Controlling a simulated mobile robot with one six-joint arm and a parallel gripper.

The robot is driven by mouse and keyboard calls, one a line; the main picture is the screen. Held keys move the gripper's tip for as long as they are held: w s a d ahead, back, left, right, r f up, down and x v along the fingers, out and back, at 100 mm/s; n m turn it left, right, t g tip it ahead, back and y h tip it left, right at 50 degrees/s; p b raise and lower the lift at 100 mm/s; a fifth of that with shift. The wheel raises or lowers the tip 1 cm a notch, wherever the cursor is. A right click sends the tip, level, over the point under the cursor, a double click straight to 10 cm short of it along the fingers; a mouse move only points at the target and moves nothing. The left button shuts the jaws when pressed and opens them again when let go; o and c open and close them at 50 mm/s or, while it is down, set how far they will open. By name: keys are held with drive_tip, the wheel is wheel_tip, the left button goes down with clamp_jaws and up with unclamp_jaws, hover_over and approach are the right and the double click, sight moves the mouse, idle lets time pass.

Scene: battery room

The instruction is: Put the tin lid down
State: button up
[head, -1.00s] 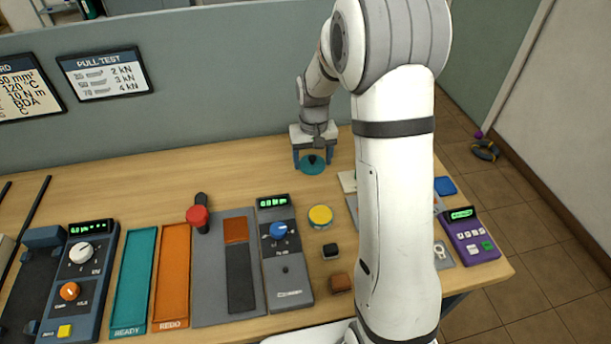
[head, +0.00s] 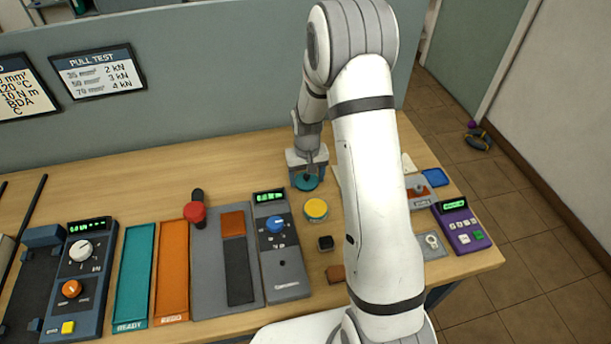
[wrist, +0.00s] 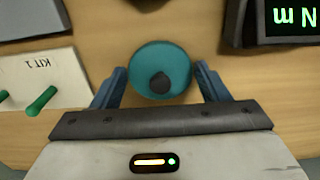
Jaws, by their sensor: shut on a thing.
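The tin lid is a round teal disc with a dark knob; it shows in the head view (head: 306,183) and in the wrist view (wrist: 160,58). My gripper (head: 306,177) is shut on it, with a blue finger at each side in the wrist view (wrist: 160,76). The lid is over the bare wood at the back of the table; I cannot tell its exact height. A round yellow-topped tin (head: 316,209) stands just in front of the lid in the head view. Part of the table behind my arm is hidden.
A white KIT 1 board (wrist: 42,92) with green pegs lies left in the wrist view. Bare wood (head: 235,160) is clear at the back left.

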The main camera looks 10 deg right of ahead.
sight(307, 176)
drive_tip(key=shift+f, duration=0.25)
drive_tip(key=o, duration=0.9)
drive_tip(key=shift+r, duration=0.1)
drive_tip(key=shift+o, duration=0.2)
wheel_tip(307, 176, up, 12)
drive_tip(key=b, duration=0.2)
drive_tip(key=s+r+t, duration=0.2)
drive_tip(key=s+r, duration=0.9)
drive_tip(key=s, duration=0.1)
drive_tip(key=s+r+t, duration=0.1)
drive_tip(key=s+r, duration=0.1)
drive_tip(key=s, duration=1.1)
drive_tip(key=shift+s, duration=0.4)
drive_tip(key=shift+a+r, duration=0.1)
